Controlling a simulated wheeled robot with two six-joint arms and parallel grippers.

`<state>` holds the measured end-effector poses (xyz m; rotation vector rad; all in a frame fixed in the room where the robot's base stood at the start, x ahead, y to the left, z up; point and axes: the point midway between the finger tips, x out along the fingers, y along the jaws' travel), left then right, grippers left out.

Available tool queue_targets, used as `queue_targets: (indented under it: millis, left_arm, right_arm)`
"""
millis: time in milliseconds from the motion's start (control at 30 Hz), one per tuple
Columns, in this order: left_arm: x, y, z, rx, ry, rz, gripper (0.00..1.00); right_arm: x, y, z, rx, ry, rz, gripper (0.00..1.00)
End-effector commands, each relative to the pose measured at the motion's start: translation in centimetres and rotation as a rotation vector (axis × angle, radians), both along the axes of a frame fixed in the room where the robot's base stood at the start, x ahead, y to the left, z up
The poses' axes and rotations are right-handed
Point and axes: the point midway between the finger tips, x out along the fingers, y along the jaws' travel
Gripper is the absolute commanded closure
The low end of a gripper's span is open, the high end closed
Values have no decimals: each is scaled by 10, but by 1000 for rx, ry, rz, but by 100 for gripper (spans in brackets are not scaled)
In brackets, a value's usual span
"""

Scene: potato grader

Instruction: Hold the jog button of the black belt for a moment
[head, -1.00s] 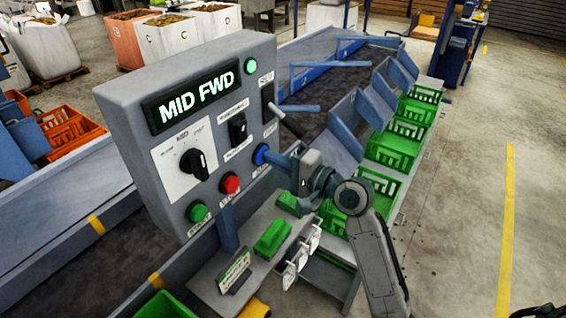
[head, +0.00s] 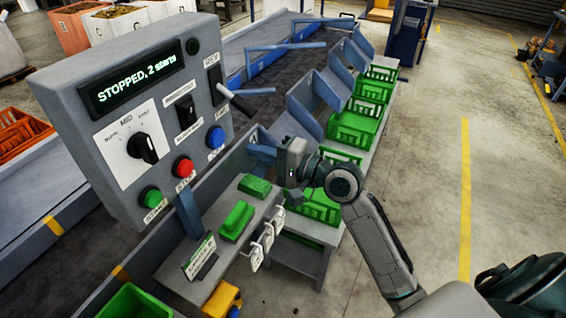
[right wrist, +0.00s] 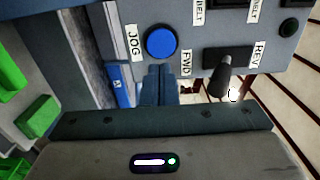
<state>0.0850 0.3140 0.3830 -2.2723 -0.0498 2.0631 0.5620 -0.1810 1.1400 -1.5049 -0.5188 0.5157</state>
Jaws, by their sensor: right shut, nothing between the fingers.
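The grey control panel (head: 60,100) stands at the left in the head view; its display (head: 133,79) reads "STOPPED, 2 starts". The round blue jog button (head: 216,137) is at the panel's lower right. In the right wrist view the blue button (right wrist: 162,42) sits beside a "JOG" label. My right gripper (head: 252,151) is shut and empty, to the right of the button and apart from it. Its fingertips (right wrist: 159,70) show just below the button in the right wrist view. The dark belt (head: 285,105) runs behind the panel. My left gripper is not in view.
A red button (head: 183,167), a green button (head: 150,198), a rotary selector (head: 143,147) and a lever (head: 236,98) are on the panel near the jog button. Green crates (head: 354,126) line the right side. The floor at the right is open.

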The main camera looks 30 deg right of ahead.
Motion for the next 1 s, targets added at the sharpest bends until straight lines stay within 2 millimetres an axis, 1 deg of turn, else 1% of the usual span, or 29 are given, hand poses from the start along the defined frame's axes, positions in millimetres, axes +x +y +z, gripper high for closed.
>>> queue_targets:
  millis: [33, 133, 300, 433, 633, 1000]
  left_arm:
    - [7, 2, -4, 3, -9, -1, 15]
    - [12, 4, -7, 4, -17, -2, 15]
    - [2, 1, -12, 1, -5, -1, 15]
    - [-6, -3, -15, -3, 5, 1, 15]
    - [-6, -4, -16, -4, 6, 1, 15]
    - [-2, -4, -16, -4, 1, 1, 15]
  right_arm:
    - [-6, -5, -3, -6, 0, 1, 100]
    - [-16, -13, -3, -7, 1, -1, 100]
    - [-31, -24, -2, -5, 2, 0, 100]
    - [-38, -30, -2, -5, 1, -1, 100]
    - [-44, -34, 0, -1, 0, 1, 100]
    - [-44, -34, 0, -1, 1, 1, 100]
